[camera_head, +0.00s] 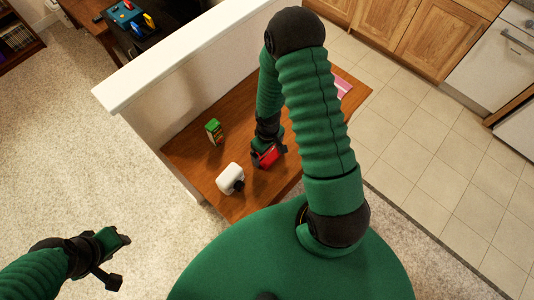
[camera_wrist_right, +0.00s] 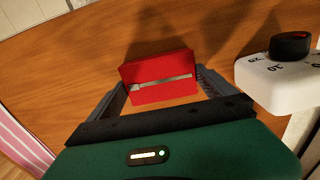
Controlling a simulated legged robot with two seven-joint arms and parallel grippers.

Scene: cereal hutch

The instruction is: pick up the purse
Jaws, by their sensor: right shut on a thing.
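The purse is a small red block-like thing with a silver zip. It shows in the head view (camera_head: 268,155) on the wooden counter and in the right wrist view (camera_wrist_right: 158,77). My right gripper (camera_head: 263,152) reaches down from above and is shut on the purse. In the right wrist view its two fingers (camera_wrist_right: 162,90) stand at the purse's left and right sides. The purse seems to be at or close to the wood; any gap is hard to tell. My left gripper (camera_head: 117,260) is over the carpet at lower left, empty, its fingers apart.
A white device with a black knob (camera_head: 230,178) stands left of the purse; it also shows in the right wrist view (camera_wrist_right: 282,80). A green box (camera_head: 214,131) stands farther back. A low wall (camera_head: 180,80) borders the counter (camera_head: 190,155). A pink striped item (camera_head: 343,87) lies at the right.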

